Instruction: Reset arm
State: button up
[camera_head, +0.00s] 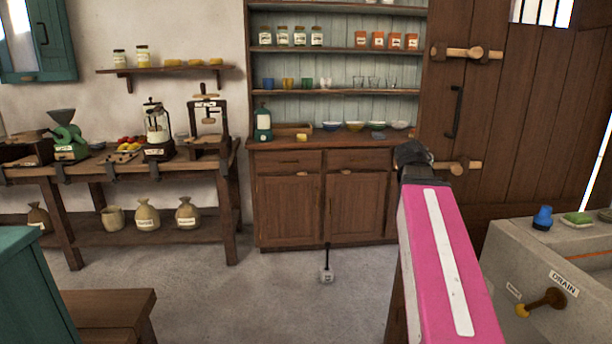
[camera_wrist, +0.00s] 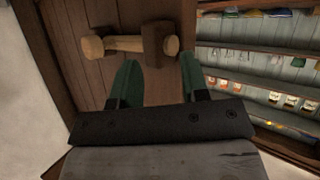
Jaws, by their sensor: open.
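My arm (camera_head: 447,260) reaches forward from the bottom right of the head view, a long pink link with a white stripe. Its far end is dark and sits in front of the wooden door. In the wrist view my gripper (camera_wrist: 157,82) has two green fingers, spread apart with nothing between them. Beyond the fingers is a wooden door latch (camera_wrist: 128,43) with a dark block; the gap between it and the fingertips is hard to judge. The fingers themselves cannot be made out in the head view.
A wooden dresser (camera_head: 290,215) holds jars, cups and bowls. A workbench (camera_head: 105,170) with several devices stands at the left. A stone sink (camera_head: 505,250) stands right of my arm.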

jog(key=s+a+f+n+g+y, duration=0.2)
jog(key=s+a+f, duration=0.3)
jog(key=f, duration=0.9)
jog(key=s+a+f+n+g+y, duration=0.1)
jog(key=s+a+f+g+y, duration=0.2)
jog(key=f, duration=1.1)
jog(key=s+a+f+n+g+y, duration=0.2)
jog(key=s+a+f+g, duration=0.3)
jog(key=a+f, duration=0.5)
notch_tip(320, 180, down, 5)
jog(key=shift+s+a+r+n, duration=0.15)
jog(key=shift+s+a+n, duration=0.2)
jog(key=shift+s, duration=0.55)
